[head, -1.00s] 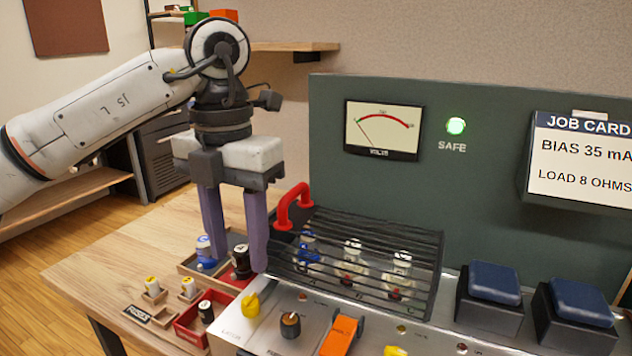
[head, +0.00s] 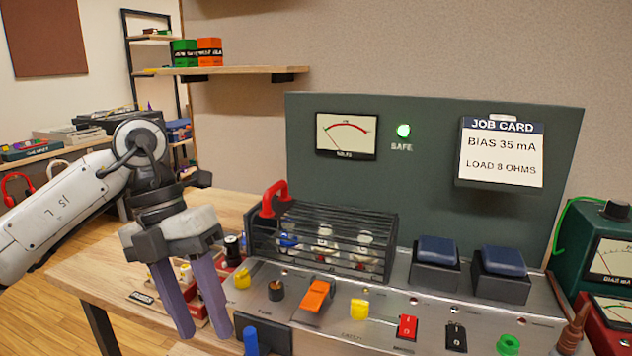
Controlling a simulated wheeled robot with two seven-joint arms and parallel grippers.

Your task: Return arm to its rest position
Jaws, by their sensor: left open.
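My left gripper (head: 199,335) is open and empty, its two purple fingers pointing down and standing apart. It shows in front of the left part of the wooden bench (head: 105,283), left of the amp's silver panel. Its arm comes in from the left edge. Its fingers partly hide the red tray and small parts on the bench. The black cage (head: 325,238) with the red handle (head: 273,199) sits closed over several tubes, to the right of the gripper and apart from it. My right gripper is not in view.
The green panel carries a meter (head: 346,136), a lit green SAFE lamp (head: 403,131) and a job card (head: 502,152). Blue-topped blocks (head: 437,250), an orange switch (head: 317,295) and knobs stand on the silver panel. A green instrument (head: 597,245) is at right. Open floor lies at left.

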